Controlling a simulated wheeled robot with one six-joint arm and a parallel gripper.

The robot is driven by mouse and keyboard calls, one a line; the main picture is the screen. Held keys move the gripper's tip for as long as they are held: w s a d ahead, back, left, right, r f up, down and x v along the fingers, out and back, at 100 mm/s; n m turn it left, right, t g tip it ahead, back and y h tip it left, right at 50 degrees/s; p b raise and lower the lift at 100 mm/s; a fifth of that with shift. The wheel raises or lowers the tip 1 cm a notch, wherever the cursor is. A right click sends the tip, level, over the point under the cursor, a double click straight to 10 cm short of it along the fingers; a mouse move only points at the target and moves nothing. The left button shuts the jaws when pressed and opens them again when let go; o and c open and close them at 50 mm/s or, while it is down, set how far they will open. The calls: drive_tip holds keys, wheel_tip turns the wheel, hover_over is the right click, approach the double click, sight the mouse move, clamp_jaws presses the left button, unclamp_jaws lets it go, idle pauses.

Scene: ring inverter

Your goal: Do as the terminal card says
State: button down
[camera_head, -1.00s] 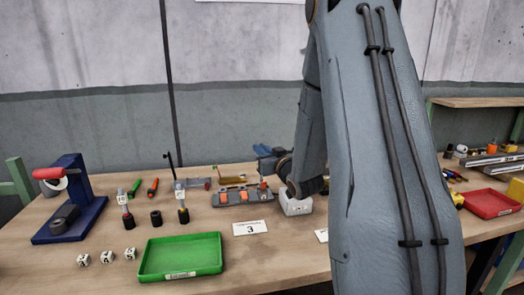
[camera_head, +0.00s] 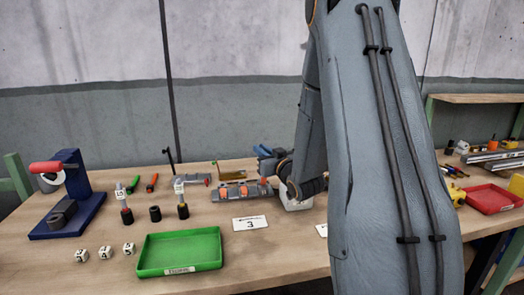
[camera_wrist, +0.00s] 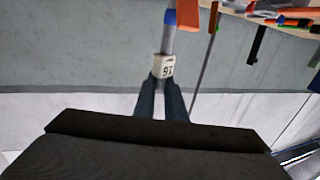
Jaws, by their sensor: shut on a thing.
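My gripper (camera_wrist: 163,88) is shut on a white block with a dark number (camera_wrist: 165,68), possibly 16, at the end of a grey shaft with a blue band (camera_wrist: 170,17) and an orange part. In the head view, my gripper (camera_head: 268,155) is low over the bench beside a grey block with orange parts (camera_head: 242,191); the held thing is not clear there. A white card marked 3 (camera_head: 250,224) lies in front of that block. A second white card (camera_head: 322,230) is mostly hidden by my arm. Two tagged dark-based pieces (camera_head: 126,214) (camera_head: 183,210) stand at left.
A blue press with a red handle (camera_head: 70,205) stands at far left. Several numbered white cubes (camera_head: 105,253) lie by a green tray (camera_head: 180,268). A red tray (camera_head: 492,201) sits at right.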

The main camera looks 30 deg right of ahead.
drive_tip(key=shift+f+b, duration=0.6)
drive_tip(key=shift+f, duration=0.3)
drive_tip(key=c, duration=1.7)
unclamp_jaws()
drive_tip(key=shift+c, duration=0.2)
drive_tip(key=s+b, duration=0.1)
drive_tip(key=s, duration=0.6)
drive_tip(key=shift+s, duration=0.4)
drive_tip(key=shift+a, duration=0.1)
